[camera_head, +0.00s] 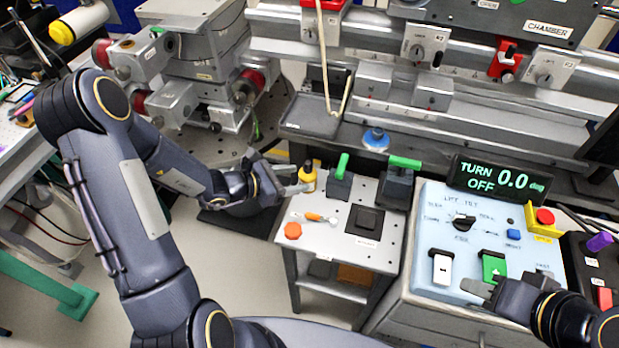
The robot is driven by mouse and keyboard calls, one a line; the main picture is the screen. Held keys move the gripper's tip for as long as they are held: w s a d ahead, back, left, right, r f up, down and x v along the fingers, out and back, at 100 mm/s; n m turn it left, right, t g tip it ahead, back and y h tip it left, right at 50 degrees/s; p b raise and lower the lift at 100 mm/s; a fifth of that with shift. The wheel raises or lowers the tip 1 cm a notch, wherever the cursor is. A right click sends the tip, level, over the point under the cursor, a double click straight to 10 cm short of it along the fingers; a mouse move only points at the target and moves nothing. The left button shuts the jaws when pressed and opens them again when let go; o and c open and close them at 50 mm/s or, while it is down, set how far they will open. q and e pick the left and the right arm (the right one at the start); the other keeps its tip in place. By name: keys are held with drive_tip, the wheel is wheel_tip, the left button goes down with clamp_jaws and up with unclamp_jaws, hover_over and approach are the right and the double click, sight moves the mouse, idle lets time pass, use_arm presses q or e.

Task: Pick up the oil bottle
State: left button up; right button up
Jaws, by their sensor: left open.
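The oil bottle (308,178), small and yellow with a dark cap, stands upright at the back left edge of the small grey side table (340,245). My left gripper (298,179) is open at the bottle, its fingers pointing right toward it. One finger reaches close to the bottle's side; I cannot tell whether they touch or whether the bottle is between both fingers. My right gripper (478,288) is over the front of the blue-white control panel (440,215), near a green switch (493,265). Its jaw opening cannot be made out.
On the side table are an orange knob (292,230), an orange-and-white tool (314,217), a black square pad (365,221) and green-handled blocks (340,180). A blue-capped item (376,139) sits behind. A display (498,178) reads "TURN OFF 0.0". Heavy stage hardware (195,85) stands behind my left arm.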

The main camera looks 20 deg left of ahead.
sight(300, 177)
use_arm(q)
drive_tip(key=x, duration=0.4)
drive_tip(key=shift+w+d, duration=0.1)
drive_tip(key=shift+d, duration=0.2)
drive_tip(key=shift+r, duration=0.1)
drive_tip(key=c, duration=0.9)
drive_tip(key=shift+o, duration=0.2)
drive_tip(key=shift+r, duration=0.1)
